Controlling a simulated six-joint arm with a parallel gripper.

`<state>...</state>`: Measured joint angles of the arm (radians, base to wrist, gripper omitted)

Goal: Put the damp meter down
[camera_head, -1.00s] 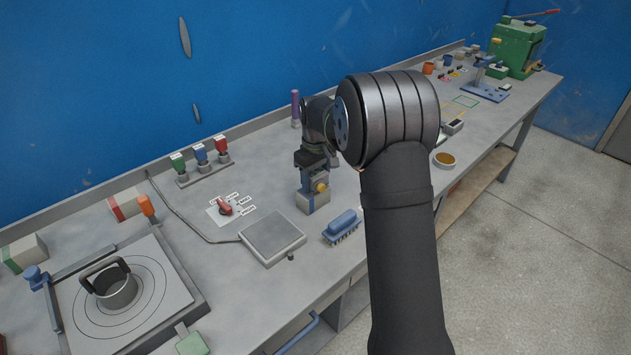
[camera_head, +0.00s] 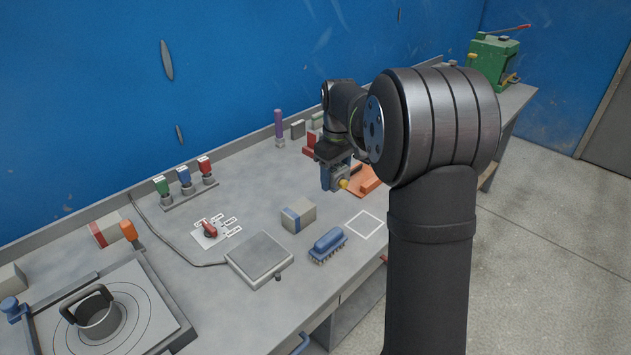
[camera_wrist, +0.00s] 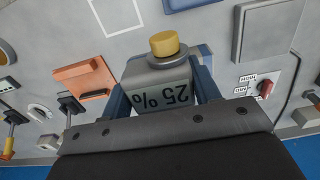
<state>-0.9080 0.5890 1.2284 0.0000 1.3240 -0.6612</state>
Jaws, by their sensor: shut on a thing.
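The damp meter (camera_wrist: 160,82) is a grey block with a yellow round end and a "25 %" readout, which appears upside down in the wrist view. My gripper (camera_wrist: 162,90) is shut on it, with blue fingers along both sides. In the head view my gripper (camera_head: 337,174) holds the meter (camera_head: 343,184) above the bench, beside the orange tray, and the yellow end shows low on it. A white square outline (camera_head: 365,224) is marked on the bench, nearer the front edge; it also shows at the top of the wrist view (camera_wrist: 116,14). The outline is empty.
A grey box with a blue band (camera_head: 298,215), a blue brush (camera_head: 328,244) and a flat scale (camera_head: 259,259) stand left of the outline. The orange tray (camera_wrist: 86,78) lies close by. A purple-topped tool (camera_head: 279,127) stands at the back.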

